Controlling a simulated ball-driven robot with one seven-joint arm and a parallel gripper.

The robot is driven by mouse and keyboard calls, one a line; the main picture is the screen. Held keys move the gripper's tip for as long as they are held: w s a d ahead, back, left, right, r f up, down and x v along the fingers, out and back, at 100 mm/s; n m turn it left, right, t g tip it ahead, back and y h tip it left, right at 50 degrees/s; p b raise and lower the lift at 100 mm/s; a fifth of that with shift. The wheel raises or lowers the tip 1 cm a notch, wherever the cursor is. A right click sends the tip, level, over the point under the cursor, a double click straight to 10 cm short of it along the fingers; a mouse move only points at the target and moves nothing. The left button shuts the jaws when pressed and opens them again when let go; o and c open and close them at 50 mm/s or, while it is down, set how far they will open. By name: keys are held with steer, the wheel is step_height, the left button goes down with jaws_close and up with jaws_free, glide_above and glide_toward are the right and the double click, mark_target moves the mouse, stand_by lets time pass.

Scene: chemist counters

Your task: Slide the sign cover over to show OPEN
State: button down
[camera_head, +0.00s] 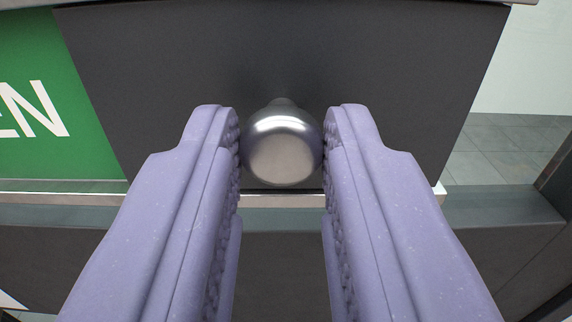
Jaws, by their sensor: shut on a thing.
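The sign cover (400,70) is a dark grey panel that fills the upper middle of the view. A round silver knob (283,155) stands out from it. My gripper (282,140) has its two lilac fingers on either side of the knob and is shut on it. To the left of the cover, part of the green sign face (40,150) shows, with white letters ending in "N". The rest of the word is cut off by the picture's left edge. What lies behind the cover is hidden.
A pale rail (100,187) runs along the sign's lower edge, with a dark ledge (490,207) below it. To the right of the cover, a grey tiled floor (510,150) and a pale wall show. A dark post stands at the far right edge.

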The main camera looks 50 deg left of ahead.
steer(key=shift+w+d+r, duration=0.1)
steer(key=shift+d, duration=0.05)
steer(key=c, duration=1.3)
jaws_free()
steer(key=o, duration=0.4)
steer(key=shift+w+d, duration=0.15)
steer(key=v, duration=0.7)
steer(key=shift+s+d+p, duration=0.25)
steer(key=shift+s+p, duration=0.1)
steer(key=shift+p, duration=0.05)
